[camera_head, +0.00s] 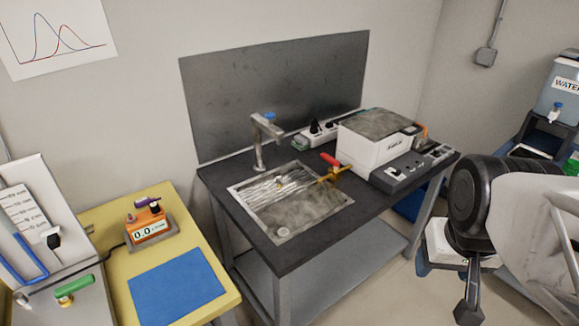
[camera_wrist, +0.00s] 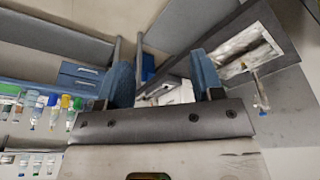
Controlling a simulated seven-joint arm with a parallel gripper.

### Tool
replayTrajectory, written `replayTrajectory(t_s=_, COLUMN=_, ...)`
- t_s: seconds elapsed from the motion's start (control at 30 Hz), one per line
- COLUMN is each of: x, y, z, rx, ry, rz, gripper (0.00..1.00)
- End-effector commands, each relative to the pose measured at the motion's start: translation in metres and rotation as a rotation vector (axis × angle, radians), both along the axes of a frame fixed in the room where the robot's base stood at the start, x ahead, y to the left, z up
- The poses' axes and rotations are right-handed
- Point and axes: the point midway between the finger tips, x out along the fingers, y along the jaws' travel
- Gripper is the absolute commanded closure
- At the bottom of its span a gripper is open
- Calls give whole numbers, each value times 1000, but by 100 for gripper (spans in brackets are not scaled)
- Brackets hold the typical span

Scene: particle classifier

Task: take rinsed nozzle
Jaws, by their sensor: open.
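A brass fitting with a red handle (camera_head: 331,160) sits at the right edge of the sink (camera_head: 317,222), its brass end reaching over the basin. A small yellowish piece (camera_head: 281,184) shows in the basin among bright streaks. I cannot tell which of these is the nozzle. My gripper is at the right of the head view (camera_head: 468,303), apart from the sink bench. In the wrist view my gripper (camera_wrist: 163,76) is open, with two blue fingers apart and nothing between them. The sink also shows at upper right there (camera_wrist: 245,45).
A metal faucet (camera_head: 260,145) stands behind the sink. A white machine (camera_head: 375,145) and a power strip (camera_head: 318,133) are on the dark bench. An orange meter (camera_head: 150,225) and blue mat (camera_head: 178,287) lie on a yellow table. A water container (camera_head: 562,88) stands at right.

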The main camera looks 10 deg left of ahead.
Motion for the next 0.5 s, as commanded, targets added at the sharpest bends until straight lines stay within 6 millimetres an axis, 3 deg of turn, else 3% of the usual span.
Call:
replayTrajectory(t_s=0.27, x=12, y=6, z=1, rx=37, ry=15, rz=-24, gripper=39)
replayTrajectory(t_s=0.5, x=47, y=27, z=1, rx=149, ry=65, rz=-101, gripper=39)
